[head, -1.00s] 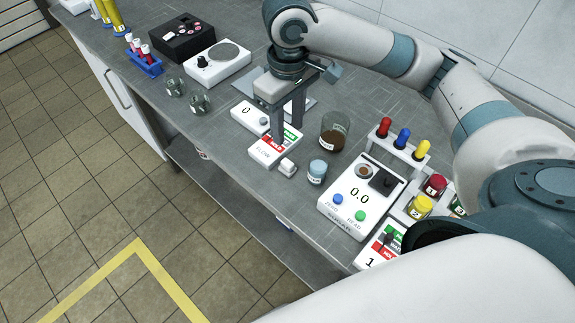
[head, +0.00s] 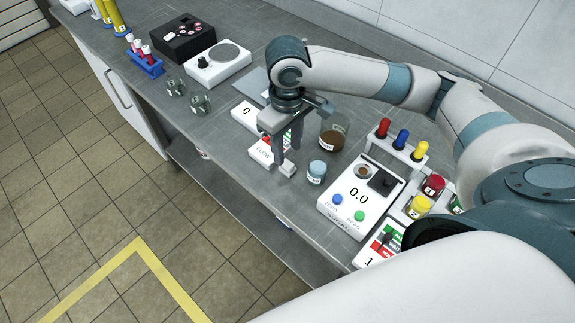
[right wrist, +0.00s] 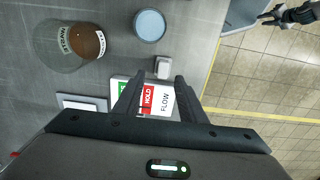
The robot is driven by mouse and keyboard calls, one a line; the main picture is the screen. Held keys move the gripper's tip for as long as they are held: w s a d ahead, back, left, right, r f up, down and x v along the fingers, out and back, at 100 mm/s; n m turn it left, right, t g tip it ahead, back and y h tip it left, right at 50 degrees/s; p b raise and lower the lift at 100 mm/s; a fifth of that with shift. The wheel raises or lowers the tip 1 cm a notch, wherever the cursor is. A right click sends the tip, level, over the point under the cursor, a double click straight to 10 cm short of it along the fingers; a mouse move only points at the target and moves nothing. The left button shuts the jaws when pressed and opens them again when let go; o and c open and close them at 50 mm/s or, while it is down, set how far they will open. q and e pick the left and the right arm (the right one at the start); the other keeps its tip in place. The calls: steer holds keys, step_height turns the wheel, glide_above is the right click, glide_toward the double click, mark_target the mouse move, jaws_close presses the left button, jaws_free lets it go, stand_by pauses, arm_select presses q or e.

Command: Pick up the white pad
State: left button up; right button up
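The white pad (head: 288,170) is a small white block on the grey bench, at the front edge of the FLOW switch box (head: 261,153). In the right wrist view the pad (right wrist: 163,67) lies just beyond my fingertips, between their lines. My right gripper (head: 288,160) points down over the box and pad, partly hiding both. In the right wrist view its fingers (right wrist: 157,88) are apart with nothing between them. A dark gripper, apparently my left (right wrist: 285,15), shows small over the floor at the top right; its opening is unclear.
A blue-lidded jar (head: 317,172) stands close right of the pad, with a beaker of brown liquid (head: 332,138) behind it. A scale reading 0.0 (head: 345,213) and a rack with coloured droppers (head: 402,143) are farther right. The bench's front edge is near the pad.

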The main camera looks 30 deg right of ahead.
mark_target(286, 162)
steer(key=shift+s+a+f+p, duration=0.15)
steer(key=shift+f+p, duration=0.1)
steer(key=shift+f, duration=0.85)
steer(key=shift+w+a+f+p, duration=0.1)
steer(key=shift+f+p, duration=0.1)
steer(key=shift+f, duration=0.9)
jaws_close()
